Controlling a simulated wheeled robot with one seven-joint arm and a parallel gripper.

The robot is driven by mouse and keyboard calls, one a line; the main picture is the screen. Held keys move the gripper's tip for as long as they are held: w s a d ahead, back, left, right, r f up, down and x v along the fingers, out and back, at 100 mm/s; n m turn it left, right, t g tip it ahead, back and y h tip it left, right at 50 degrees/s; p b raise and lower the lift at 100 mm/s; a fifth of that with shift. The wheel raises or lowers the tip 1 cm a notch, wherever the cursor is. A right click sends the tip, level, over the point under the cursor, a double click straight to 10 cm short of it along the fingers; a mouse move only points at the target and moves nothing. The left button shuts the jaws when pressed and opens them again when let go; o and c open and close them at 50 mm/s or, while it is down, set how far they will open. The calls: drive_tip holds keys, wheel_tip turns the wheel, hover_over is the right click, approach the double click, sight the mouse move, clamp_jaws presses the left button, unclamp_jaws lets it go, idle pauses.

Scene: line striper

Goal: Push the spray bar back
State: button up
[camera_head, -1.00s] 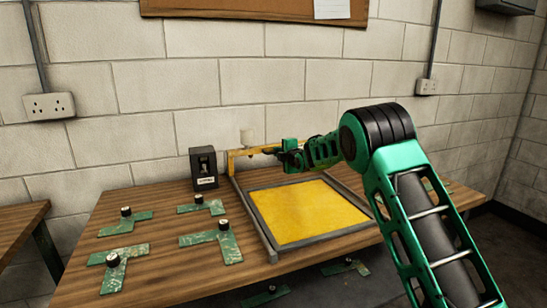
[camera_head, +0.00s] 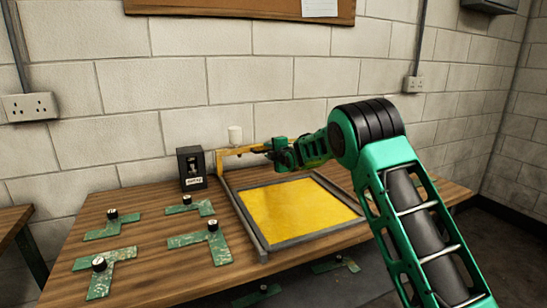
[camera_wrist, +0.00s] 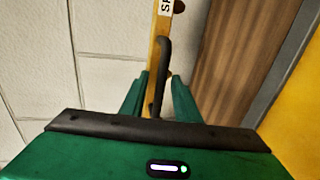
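In the wrist view the yellow bar (camera_wrist: 155,55) carries a partly cut-off white label and a black curved handle (camera_wrist: 162,60). My gripper (camera_head: 272,152) is at the bar, reaching in from the right. In the wrist view its two green fingers (camera_wrist: 159,88) stand apart on either side of the handle, with gaps showing. My gripper and arm hide the bar's right part in the head view.
The grey frame (camera_head: 247,222) surrounds a yellow panel (camera_head: 300,208). A black box (camera_head: 192,168) with a switch stands left of the bar. Several green L-shaped brackets with black knobs lie on the wooden table (camera_head: 150,255). The block wall (camera_head: 200,60) is close behind the bar.

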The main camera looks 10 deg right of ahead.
drive_tip(key=v, duration=1)
drive_tip(key=shift+s+a+f, duration=0.15)
drive_tip(key=shift+s+a, duration=0.05)
drive_tip(key=s+d+f+m+g+h, duration=0.2)
drive_tip(key=s+d+m+g+h, duration=0.45)
drive_tip(key=s+d+m, duration=1.4)
drive_tip(key=s+d+f+m+g, duration=0.1)
drive_tip(key=s+d+m+g, duration=0.1)
drive_tip(key=s, duration=1.3)
drive_tip(key=s+d+f+m+g+y, duration=0.1)
drive_tip(key=s+d+f+m+g, duration=0.1)
drive_tip(key=s, duration=1.3)
drive_tip(key=s+d+f+m+g+y, duration=0.1)
drive_tip(key=s+d+f+m+g, duration=0.1)
drive_tip(key=s, duration=1.3)
drive_tip(key=shift+s+d+m+g, duration=0.4)
drive_tip(key=shift+d+m+g, duration=0.25)
drive_tip(key=shift+d+g, duration=0.5)
drive_tip(key=shift+w+a+f, duration=0.1)
drive_tip(key=shift+w+f, duration=0.05)
